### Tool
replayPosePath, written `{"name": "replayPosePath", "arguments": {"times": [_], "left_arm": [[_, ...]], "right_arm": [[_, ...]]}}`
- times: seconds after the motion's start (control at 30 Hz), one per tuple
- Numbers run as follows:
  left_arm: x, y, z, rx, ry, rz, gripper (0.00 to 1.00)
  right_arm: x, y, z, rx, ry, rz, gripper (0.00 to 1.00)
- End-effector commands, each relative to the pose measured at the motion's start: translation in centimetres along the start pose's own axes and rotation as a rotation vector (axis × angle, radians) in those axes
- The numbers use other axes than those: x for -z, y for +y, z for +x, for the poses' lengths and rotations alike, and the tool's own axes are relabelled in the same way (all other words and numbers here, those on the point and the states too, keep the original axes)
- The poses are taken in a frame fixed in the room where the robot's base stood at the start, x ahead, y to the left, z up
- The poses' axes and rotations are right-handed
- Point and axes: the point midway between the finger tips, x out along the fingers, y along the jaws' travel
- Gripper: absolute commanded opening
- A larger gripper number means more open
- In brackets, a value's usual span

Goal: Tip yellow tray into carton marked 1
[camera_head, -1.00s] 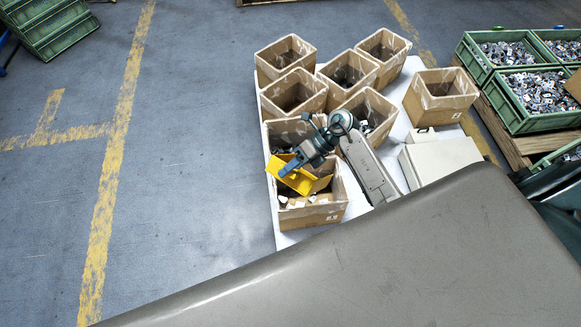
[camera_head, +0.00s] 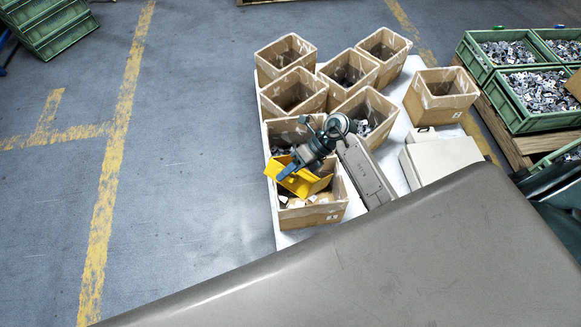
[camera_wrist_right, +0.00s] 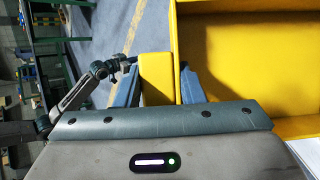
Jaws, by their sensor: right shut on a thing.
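My right gripper (camera_head: 288,171) is shut on the edge of the yellow tray (camera_head: 314,186). It holds the tray tilted over the mouth of the front carton (camera_head: 325,214). In the right wrist view the fingers (camera_wrist_right: 157,85) grip a yellow tab on the tray's side (camera_wrist_right: 250,55), and the visible inside of the tray looks empty. White pieces lie in the front carton, below the tray. A small label is on its front, too small to read surely. My left gripper does not show in the head view; arm links at the left of the wrist view show no clear jaws.
Several other open cartons (camera_head: 294,92) stand close behind on the white table (camera_head: 395,150). A carton (camera_head: 440,100) and a pale box (camera_head: 440,158) stand to the right. Green crates of metal parts (camera_head: 535,100) are at far right.

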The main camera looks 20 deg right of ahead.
Motion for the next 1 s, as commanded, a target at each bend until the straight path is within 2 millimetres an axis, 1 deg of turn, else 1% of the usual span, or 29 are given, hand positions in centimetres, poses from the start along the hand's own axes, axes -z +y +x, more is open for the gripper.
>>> {"name": "replayPosePath", "arguments": {"times": [0.03, 0.1, 0.6, 0.73, 1.0], "left_arm": [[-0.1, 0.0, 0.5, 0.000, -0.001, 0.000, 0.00], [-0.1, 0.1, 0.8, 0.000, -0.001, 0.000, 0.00], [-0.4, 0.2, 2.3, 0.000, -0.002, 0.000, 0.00], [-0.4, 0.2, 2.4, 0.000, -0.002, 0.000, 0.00], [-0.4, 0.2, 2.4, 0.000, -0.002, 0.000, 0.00]], "right_arm": [[0.3, 0.0, 0.9, 0.024, -0.002, -0.013, 0.02], [0.8, 0.1, 1.9, 0.063, -0.002, -0.028, 0.02], [3.4, 0.4, 8.3, 0.342, -0.002, -0.141, 0.02], [3.7, 0.4, 9.1, 0.389, -0.002, -0.161, 0.02], [3.8, 0.3, 9.2, 0.401, 0.000, -0.166, 0.02]]}}
